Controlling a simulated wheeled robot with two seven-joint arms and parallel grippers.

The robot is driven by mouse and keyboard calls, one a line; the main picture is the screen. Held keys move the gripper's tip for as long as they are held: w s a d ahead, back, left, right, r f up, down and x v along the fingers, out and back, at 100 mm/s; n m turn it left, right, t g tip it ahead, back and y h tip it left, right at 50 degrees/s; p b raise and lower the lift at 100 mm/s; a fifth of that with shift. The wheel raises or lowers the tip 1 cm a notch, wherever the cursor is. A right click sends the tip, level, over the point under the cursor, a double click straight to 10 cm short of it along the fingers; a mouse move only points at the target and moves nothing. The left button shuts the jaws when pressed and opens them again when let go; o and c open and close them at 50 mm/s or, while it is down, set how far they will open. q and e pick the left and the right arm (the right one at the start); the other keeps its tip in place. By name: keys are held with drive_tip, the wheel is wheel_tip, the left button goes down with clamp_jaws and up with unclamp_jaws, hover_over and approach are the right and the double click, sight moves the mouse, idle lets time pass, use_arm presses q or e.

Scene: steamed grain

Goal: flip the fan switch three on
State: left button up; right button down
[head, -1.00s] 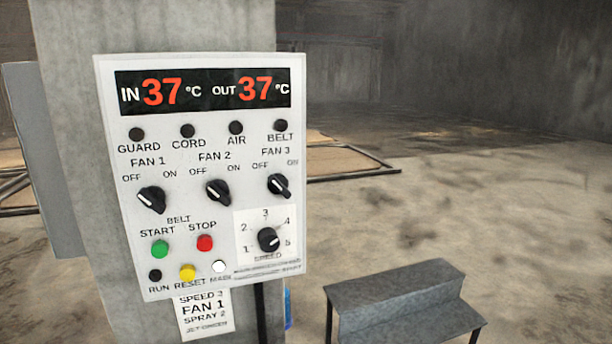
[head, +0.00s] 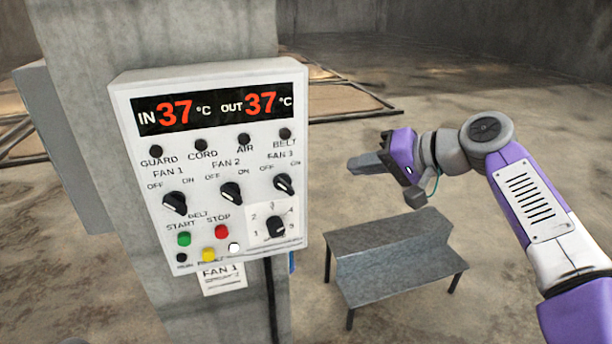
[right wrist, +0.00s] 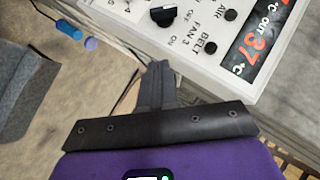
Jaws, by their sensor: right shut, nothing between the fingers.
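The FAN 3 switch (head: 284,184) is a black rotary knob on the right side of the white control panel (head: 123,110). Its handle leans toward the upper left, on the OFF side. My right gripper (head: 352,167) is shut and empty, to the right of the panel, with its fingers pointing left toward the knob. In the right wrist view the closed fingertips (right wrist: 158,68) are apart from the FAN 3 knob (right wrist: 163,15), which shows near the top edge by the OFF and ON labels. My left gripper is not in view.
FAN 1 (head: 174,203) and FAN 2 (head: 230,193) knobs, green START (head: 184,239) and red STOP (head: 222,231) buttons, and the SPEED dial (head: 275,227) share the panel. A grey stepped bench (head: 395,265) stands below my right arm. The space between gripper and panel looks clear.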

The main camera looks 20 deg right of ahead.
sight(291, 188)
drive_tip(key=shift+w, duration=0.1)
drive_tip(key=shift+f, duration=0.1)
drive_tip(key=x, duration=0.4)
drive_tip(key=s+x, duration=0.1)
drive_tip(key=x, duration=0.3)
drive_tip(key=a+f+x, duration=0.1)
drive_tip(key=x, duration=0.3)
drive_tip(key=shift+s, duration=0.2)
drive_tip(key=shift+s+a+f, duration=0.1)
drive_tip(key=shift+a+f, duration=0.2)
drive_tip(key=shift+a, duration=0.2)
drive_tip(key=shift+f, duration=0.1)
